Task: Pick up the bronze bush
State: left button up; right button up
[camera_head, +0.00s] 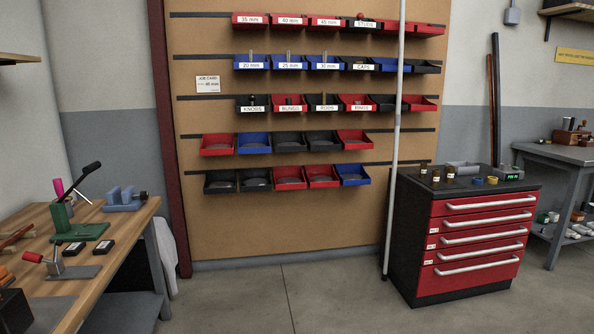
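A small gold-yellow ring-shaped piece (491,180) sits on the black top of the red drawer cabinet, towards its front right. It may be the bronze bush, but it is too small to be sure. A blue ring-like piece (477,181) lies just left of it. Neither of my grippers is in view.
On the red drawer cabinet (468,253) stand small dark bottles (449,172), a grey tray (462,167) and a device with a green display (512,173). A pale upright pole (394,150) stands left of it. A wooden bench (130,217) holds a green press (80,231). The floor between is clear.

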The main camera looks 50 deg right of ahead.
aim_at(450, 172)
jog(key=z, duration=2.55)
jog(key=i+l+u, duration=0.3)
jog(key=u, duration=0.15)
jog(key=i+l+u, duration=0.2)
jog(key=l+u, duration=0.25)
jog(key=i+l, duration=0.15)
jog(key=l, duration=0.3)
jog(key=i+l+u, duration=0.1)
jog(key=l, duration=0.4)
jog(key=i+l, duration=0.25)
jog(key=l, duration=0.25)
jog(key=i+l, duration=0.15)
jog(key=l, duration=0.3)
jog(key=i+l+u, duration=0.1)
jog(key=l, duration=0.4)
jog(key=i+l, duration=0.15)
jog(key=l, duration=0.35)
jog(key=i+l+u, duration=0.1)
jog(key=l, duration=0.4)
jog(key=i+l, duration=0.15)
jog(key=l, duration=0.35)
jog(key=u, duration=1.3)
